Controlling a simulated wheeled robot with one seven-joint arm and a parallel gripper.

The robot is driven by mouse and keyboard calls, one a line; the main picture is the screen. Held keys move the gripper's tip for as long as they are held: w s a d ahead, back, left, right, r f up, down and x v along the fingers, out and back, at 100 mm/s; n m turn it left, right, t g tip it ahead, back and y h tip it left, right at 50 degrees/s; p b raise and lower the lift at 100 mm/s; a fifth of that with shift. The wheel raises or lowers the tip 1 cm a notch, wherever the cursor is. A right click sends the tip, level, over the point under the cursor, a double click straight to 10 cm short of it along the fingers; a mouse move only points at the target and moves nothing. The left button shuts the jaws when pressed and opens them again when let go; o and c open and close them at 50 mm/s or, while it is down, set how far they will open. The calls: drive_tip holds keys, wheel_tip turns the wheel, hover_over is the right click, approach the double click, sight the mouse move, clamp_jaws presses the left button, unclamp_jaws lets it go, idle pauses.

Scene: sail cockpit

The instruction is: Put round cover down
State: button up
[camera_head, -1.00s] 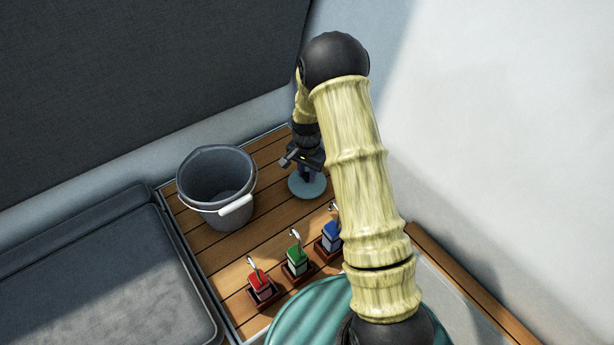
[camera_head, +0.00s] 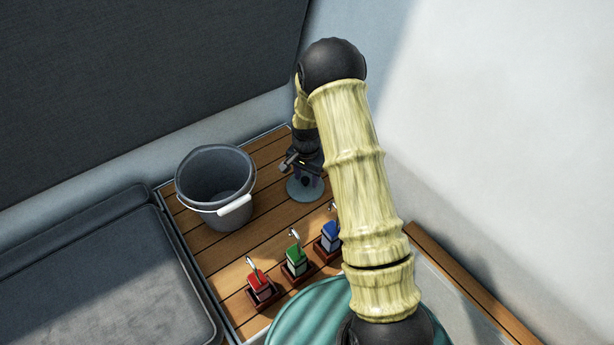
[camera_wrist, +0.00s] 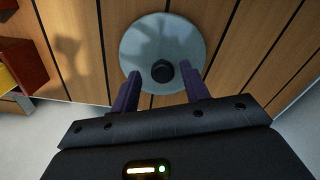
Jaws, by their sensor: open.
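The round cover (camera_head: 305,188) is a grey-blue disc that lies on the wooden slatted deck, right of the bucket. In the wrist view the round cover (camera_wrist: 150,36) shows whole at its top, with a dark knob at its middle. My gripper (camera_head: 301,172) is over the cover and hides part of it in the head view. In the wrist view my gripper (camera_wrist: 160,84) has its two purple fingers apart, one on each side of the knob. The gap holds only the knob, and the fingers do not look closed on it.
A grey bucket (camera_head: 214,187) with a white handle grip stands left of the cover. Red (camera_head: 260,284), green (camera_head: 296,262) and blue (camera_head: 328,240) blocks with hooks sit in front. A grey cushion (camera_head: 95,280) lies at left. Pale walls close in behind and right.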

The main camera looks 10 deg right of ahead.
sight(307, 180)
wheel_tip(307, 180, up, 12)
drive_tip(key=p, duration=0.2)
drive_tip(key=shift+r, duration=0.15)
idle(0.5)
drive_tip(key=s+r+n+t, duration=0.1)
drive_tip(key=s+r+n, duration=0.2)
drive_tip(key=s, duration=0.3)
drive_tip(key=s+r+n, duration=0.2)
drive_tip(key=s+r, duration=0.2)
drive_tip(key=s, duration=0.3)
drive_tip(key=s+r+n+t, duration=0.1)
drive_tip(key=s+r+n, duration=0.2)
drive_tip(key=s, duration=0.4)
drive_tip(key=shift+s+r+n+t, duration=0.25)
drive_tip(key=shift+n+t, duration=0.05)
drive_tip(key=shift+s, duration=0.4)
